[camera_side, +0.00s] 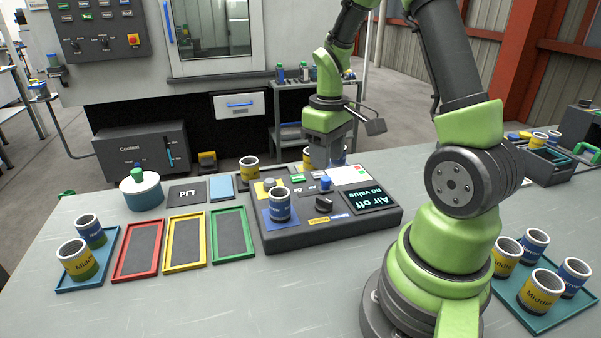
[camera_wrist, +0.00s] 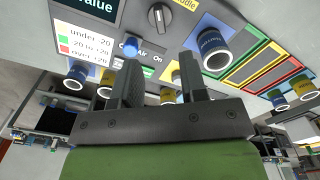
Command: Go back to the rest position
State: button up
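My gripper (camera_side: 320,152) hangs above the back edge of the grey test device (camera_side: 335,232), clear of the table. In the wrist view its two fingers (camera_wrist: 160,72) stand apart with nothing held between them. A blue cup (camera_side: 279,208) stands on the blue square at the device's left front. A yellow cup (camera_side: 249,168) stands at its back left corner. More cups at the back edge are partly hidden behind my gripper. The device display (camera_side: 366,198) reads "Air off, no value".
Red, yellow and green frames (camera_side: 232,234) lie empty left of the device. A blue tray (camera_side: 69,287) at far left holds two cups. A teal tray (camera_side: 513,290) at right holds several cups. A white-and-teal pot (camera_side: 141,193) stands at back left. Front table is clear.

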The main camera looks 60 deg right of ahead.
jog(key=a+r+m+t, duration=0.1)
jog(key=a+r+t, duration=0.2)
jog(key=a+r, duration=0.55)
jog(key=s+a+r+m+t+y, duration=0.1)
jog(key=s+a+r+t+y, duration=0.1)
jog(key=s+a+r+t, duration=0.2)
jog(key=s+a+r, duration=0.3)
jog(key=s+a, duration=0.1)
jog(key=shift+s+a, duration=0.2)
jog(key=shift+a, duration=0.1)
